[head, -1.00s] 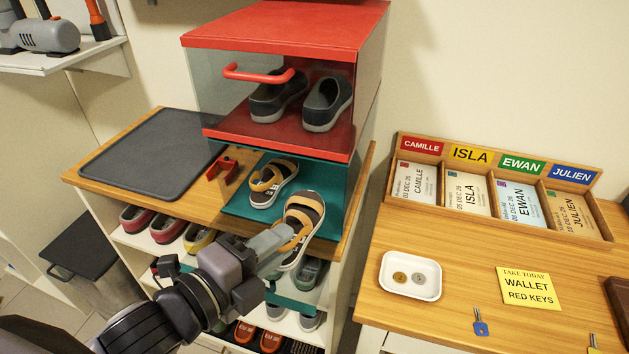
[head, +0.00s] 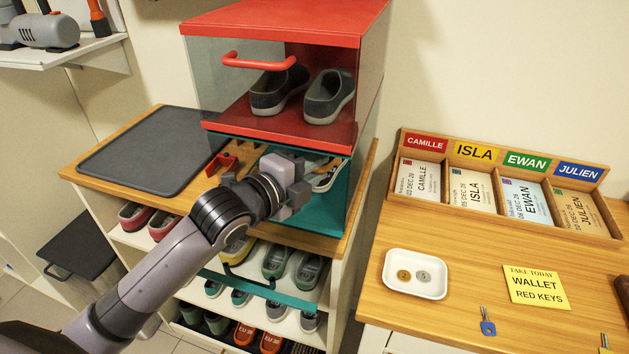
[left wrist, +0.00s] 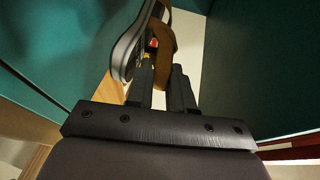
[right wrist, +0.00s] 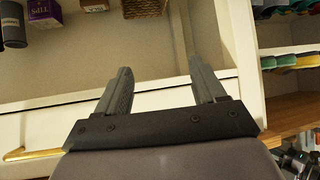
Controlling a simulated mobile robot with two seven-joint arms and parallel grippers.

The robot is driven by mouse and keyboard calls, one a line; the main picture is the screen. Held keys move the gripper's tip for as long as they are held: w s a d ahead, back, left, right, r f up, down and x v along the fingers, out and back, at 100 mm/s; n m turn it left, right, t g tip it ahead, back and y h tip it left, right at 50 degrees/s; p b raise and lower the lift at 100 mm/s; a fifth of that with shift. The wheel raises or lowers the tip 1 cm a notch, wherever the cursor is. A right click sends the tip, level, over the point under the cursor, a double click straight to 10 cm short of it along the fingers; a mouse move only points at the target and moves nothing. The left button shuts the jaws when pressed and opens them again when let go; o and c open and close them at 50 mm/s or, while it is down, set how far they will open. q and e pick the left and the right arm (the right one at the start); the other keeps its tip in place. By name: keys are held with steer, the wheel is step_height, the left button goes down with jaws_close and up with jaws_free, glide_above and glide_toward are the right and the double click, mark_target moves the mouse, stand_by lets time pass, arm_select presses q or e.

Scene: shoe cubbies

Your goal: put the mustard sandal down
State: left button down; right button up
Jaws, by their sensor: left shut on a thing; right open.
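My left gripper (head: 298,190) reaches into the teal cubby (head: 338,212) under the red box. In the left wrist view its fingers (left wrist: 163,85) are shut on the mustard strap of a sandal (left wrist: 165,48), whose grey-edged sole is tilted on edge beside teal walls. In the head view part of a sandal (head: 325,178) shows just right of the gripper; the gripper and wrist hide most of the cubby's inside. I cannot tell whether the held sandal touches the cubby floor. My right gripper (right wrist: 160,85) is open and empty, in its wrist view only.
The red box (head: 270,28) above holds two dark shoes (head: 328,95). A grey mat (head: 155,150) and a red bracket (head: 222,165) lie left of the cubby. Shoes fill the shelves below. A table with a coin tray (head: 415,275) stands at right.

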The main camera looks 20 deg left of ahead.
arm_select(q)
steer(key=shift+w, duration=0.25)
step_height(320, 180, down, 3)
steer(key=shift+r, duration=0.1)
steer(key=shift+f, duration=0.4)
steer(key=shift+f, duration=0.1)
steer(key=c, duration=1)
jaws_free()
